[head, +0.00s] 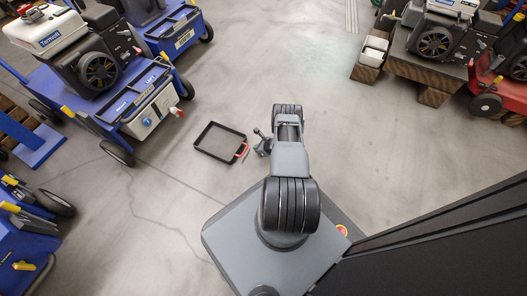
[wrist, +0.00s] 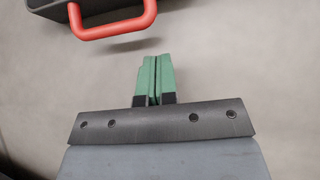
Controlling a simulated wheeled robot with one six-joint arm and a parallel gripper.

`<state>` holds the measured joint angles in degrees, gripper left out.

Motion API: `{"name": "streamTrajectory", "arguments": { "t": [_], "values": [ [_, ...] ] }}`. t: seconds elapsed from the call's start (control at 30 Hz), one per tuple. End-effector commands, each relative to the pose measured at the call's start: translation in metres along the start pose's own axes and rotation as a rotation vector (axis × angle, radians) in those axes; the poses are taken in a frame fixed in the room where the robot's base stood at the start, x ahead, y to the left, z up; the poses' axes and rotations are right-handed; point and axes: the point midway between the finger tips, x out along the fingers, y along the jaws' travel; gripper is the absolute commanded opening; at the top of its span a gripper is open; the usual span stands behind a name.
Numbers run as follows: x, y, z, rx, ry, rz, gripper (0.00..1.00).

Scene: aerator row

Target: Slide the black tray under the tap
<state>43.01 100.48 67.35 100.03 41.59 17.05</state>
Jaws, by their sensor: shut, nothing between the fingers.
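The black tray (head: 214,154) lies on the floor left of my gripper (head: 259,135) in the head view. Its red handle (head: 243,152) is on its right side, facing my arm. In the wrist view the red handle (wrist: 118,28) and a dark edge of the tray (wrist: 90,14) show at the top left. My green fingers (wrist: 152,68) are together and empty, apart from the handle and to its right. A small red-and-white fitting (head: 178,112) on the blue machine may be the tap; I cannot tell for sure.
The blue wheeled machine (head: 140,100) stands up and left of the tray, with another blue one (head: 185,35) behind it. More blue equipment (head: 25,225) is at the lower left. Machines on wooden blocks (head: 433,95) stand at the upper right. The floor between is clear.

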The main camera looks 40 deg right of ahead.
Motion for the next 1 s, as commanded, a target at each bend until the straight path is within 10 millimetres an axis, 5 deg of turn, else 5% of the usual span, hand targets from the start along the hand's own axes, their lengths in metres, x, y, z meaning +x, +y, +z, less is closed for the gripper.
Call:
{"name": "streamTrajectory", "arguments": {
  "t": [0.23, 0.8, 1.0],
  "values": [
    [0.015, 0.0, 0.015, -0.001, 0.001, 0.001, 0.0],
    [0.016, 0.001, 0.02, 0.002, 0.0, -0.001, 0.0],
    [0.035, 0.003, 0.041, 0.003, 0.001, 0.002, 0.0]
  ]
}}
